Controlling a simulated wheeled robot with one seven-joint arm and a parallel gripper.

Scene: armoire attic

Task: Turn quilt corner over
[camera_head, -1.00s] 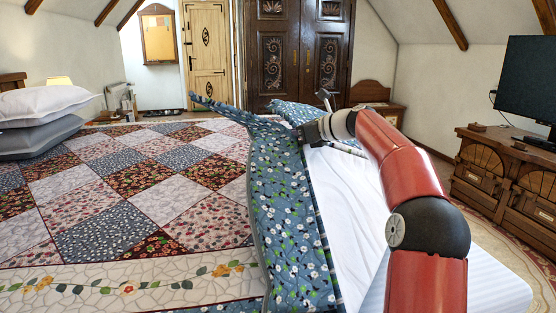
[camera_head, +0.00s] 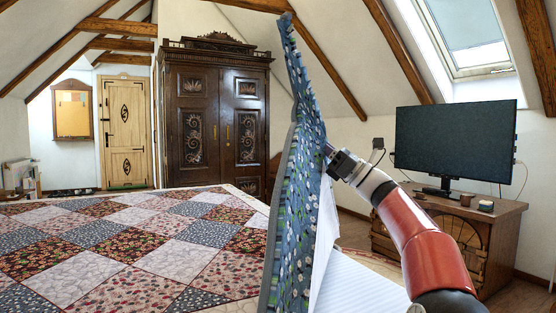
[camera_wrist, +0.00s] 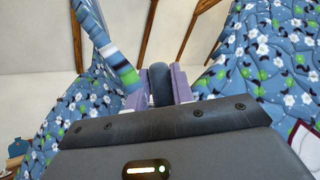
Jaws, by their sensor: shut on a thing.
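The patchwork quilt (camera_head: 130,240) lies over the bed, with dark, red and pale squares on top. Its blue floral underside (camera_head: 298,190) stands up as a tall raised fold in the head view, rising to a peak near the ceiling beam. My gripper (camera_head: 332,158) is at the right side of this fold, shut on the quilt. In the wrist view my gripper (camera_wrist: 160,85) has a quilt edge between its fingers, and blue floral cloth (camera_wrist: 265,50) hangs on both sides. The fingertips are partly hidden by cloth in the head view.
White bedding (camera_head: 350,285) is bare right of the fold. A dark carved armoire (camera_head: 212,125) stands at the back. A television (camera_head: 455,140) stands on a wooden cabinet (camera_head: 460,235) at the right. A sloped ceiling with beams hangs above.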

